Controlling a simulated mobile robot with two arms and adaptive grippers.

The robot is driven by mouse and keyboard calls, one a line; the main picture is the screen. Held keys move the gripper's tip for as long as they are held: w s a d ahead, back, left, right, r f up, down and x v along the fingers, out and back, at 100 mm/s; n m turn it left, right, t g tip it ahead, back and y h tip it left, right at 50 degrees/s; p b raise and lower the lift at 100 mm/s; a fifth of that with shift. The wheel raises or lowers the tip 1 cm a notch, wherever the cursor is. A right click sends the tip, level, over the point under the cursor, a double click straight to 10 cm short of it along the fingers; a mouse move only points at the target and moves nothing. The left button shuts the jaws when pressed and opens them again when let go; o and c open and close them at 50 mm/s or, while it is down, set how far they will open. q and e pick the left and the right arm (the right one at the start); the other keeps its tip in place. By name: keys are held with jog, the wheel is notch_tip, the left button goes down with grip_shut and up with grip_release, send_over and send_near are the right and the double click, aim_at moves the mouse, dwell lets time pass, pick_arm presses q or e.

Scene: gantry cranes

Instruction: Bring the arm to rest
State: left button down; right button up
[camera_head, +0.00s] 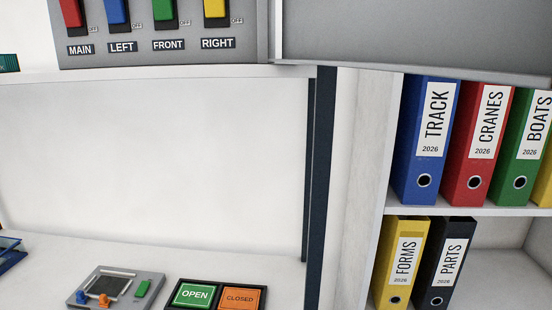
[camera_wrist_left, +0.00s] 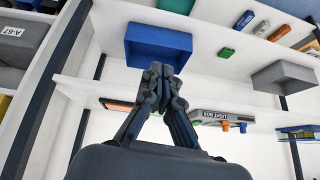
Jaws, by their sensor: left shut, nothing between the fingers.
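My left gripper (camera_wrist_left: 160,78) shows in the left wrist view. Its dark fingers are together at the tips with nothing between them. The fingertips overlap the lower part of a blue bin (camera_wrist_left: 140,40) in the picture; I cannot tell the gap between them. Neither arm shows in the head view, and my right gripper is in no view.
Below are a grey device (camera_head: 150,280) and an OPEN/CLOSED sign (camera_head: 195,295). Binders, including a blue TRACK one (camera_head: 418,175), stand at right.

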pick_arm(q)
jog(key=s+d+f+g, duration=0.2)
jog(key=s+f, duration=0.1)
jog(key=s, duration=0.4)
jog(key=s+f+g, duration=0.1)
jog(key=s+f, duration=0.1)
jog(key=f, duration=1.3)
jog(key=s+f+g, duration=0.1)
jog(key=s+f, duration=0.2)
jog(key=f, duration=1.3)
jog(key=s+a+f+g, duration=0.1)
jog(key=s+a+f, duration=0.2)
jog(key=s+f, duration=0.8)
jog(key=s, duration=0.3)
jog(key=shift+f+m, duration=0.15)
jog(key=shift+m, duration=0.15)
jog(key=shift+a, duration=0.1)
